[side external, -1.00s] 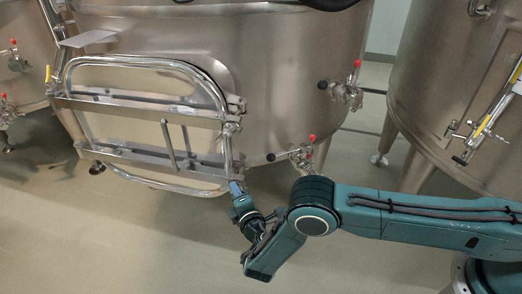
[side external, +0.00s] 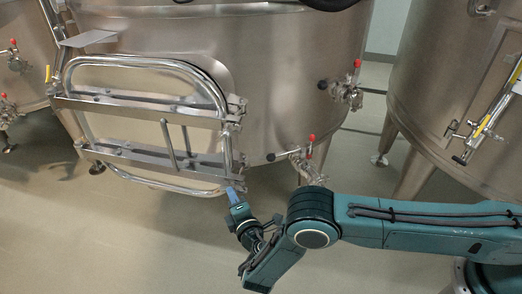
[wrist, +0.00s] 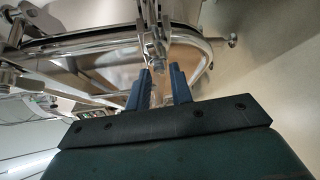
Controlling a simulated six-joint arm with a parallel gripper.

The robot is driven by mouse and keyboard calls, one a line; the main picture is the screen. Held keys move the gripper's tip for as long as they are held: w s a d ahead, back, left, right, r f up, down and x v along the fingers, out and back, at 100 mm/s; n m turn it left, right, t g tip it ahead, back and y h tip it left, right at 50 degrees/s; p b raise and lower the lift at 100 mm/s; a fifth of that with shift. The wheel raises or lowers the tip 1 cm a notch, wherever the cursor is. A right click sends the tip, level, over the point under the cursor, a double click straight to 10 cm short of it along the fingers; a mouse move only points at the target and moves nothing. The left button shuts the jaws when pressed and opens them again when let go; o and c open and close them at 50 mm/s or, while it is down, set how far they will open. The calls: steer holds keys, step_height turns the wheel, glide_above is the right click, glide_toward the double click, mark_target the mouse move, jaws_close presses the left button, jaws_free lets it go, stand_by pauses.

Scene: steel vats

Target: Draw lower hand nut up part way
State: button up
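The vat's oval manway door (side external: 150,125) has a chrome tube frame and two cross bars. At its right edge is the lower clamp bracket (side external: 238,162), which also shows in the wrist view as shiny metal fittings (wrist: 156,42). I cannot clearly make out the lower hand nut itself among these fittings. My gripper (side external: 234,193) is just below the door's lower right corner. In the wrist view my gripper (wrist: 161,70) has its two blue fingers apart, pointing at the fittings. I see no grip on anything.
The steel vat (side external: 280,80) fills the middle. Red-handled valves (side external: 305,152) project from it just above my arm. Another vat (side external: 460,80) stands at right. The floor (side external: 130,240) below the door is clear.

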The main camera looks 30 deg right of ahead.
steer(key=s+a, duration=0.4)
steer(key=shift+s+a, duration=0.3)
steer(key=shift+s, duration=0.05)
stand_by(0.6)
